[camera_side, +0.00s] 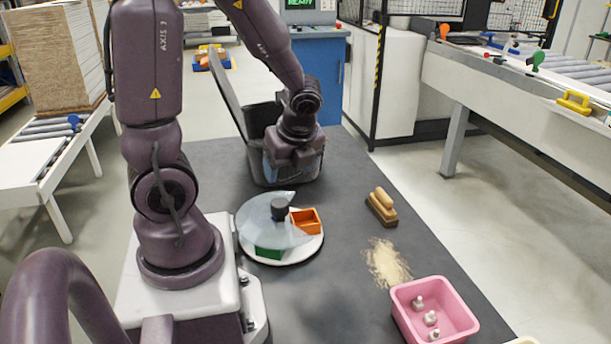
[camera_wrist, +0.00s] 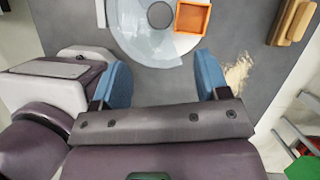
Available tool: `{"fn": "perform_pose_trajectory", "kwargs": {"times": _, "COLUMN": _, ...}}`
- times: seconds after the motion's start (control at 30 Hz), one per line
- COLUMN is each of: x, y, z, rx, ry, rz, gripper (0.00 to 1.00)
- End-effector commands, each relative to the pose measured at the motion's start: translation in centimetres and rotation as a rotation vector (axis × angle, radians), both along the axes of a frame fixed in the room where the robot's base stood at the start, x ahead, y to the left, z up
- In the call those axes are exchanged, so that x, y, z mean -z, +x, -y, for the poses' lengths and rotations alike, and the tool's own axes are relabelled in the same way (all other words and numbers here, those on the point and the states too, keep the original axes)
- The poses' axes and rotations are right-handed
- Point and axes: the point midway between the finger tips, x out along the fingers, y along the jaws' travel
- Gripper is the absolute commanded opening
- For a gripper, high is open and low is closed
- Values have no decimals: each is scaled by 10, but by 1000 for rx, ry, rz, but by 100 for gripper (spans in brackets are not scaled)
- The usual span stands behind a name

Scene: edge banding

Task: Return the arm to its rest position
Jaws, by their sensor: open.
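My gripper (camera_wrist: 162,82) is open and empty, its two blue fingers spread apart in the wrist view. In the side view my gripper (camera_side: 290,170) hangs over a dark grey bin (camera_side: 258,125) with a lid raised at its left. The exact height of the fingers over the bin is hard to tell, as the hand hides part of it. My arm stands on a white base at the left of the dark table (camera_side: 345,165) and reaches toward the back.
A white turntable (camera_side: 295,255) with a clear cover holds an orange box (camera_side: 306,221) and a green one (camera_side: 268,252). A wooden brush (camera_side: 381,207) lies right of it, near a sawdust pile (camera_side: 386,263). A pink tub (camera_side: 434,309) with several pale pieces stands at the front right.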

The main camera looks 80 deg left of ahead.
Motion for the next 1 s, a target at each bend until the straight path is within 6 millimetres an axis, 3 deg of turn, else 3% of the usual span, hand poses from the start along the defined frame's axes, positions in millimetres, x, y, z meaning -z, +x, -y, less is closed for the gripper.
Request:
{"fn": "perform_pose_trajectory", "kwargs": {"times": 0.23, "x": 0, "y": -1, "z": 0, "rx": -71, "ry": 6, "rz": 20, "gripper": 68}}
{"fn": "perform_pose_trajectory", "kwargs": {"times": 0.43, "x": -8, "y": -6, "z": 17, "rx": -481, "ry": -11, "rz": 149, "gripper": 68}}
{"fn": "perform_pose_trajectory", "kwargs": {"times": 0.73, "x": -81, "y": 9, "z": 91, "rx": -1161, "ry": -244, "rz": 539, "gripper": 68}}
{"fn": "perform_pose_trajectory", "kwargs": {"times": 0.87, "x": -116, "y": 6, "z": 125, "rx": -1292, "ry": -414, "rz": 641, "gripper": 68}}
{"fn": "perform_pose_trajectory", "kwargs": {"times": 1.0, "x": -142, "y": 1, "z": 146, "rx": -1266, "ry": -537, "rz": 710, "gripper": 68}}
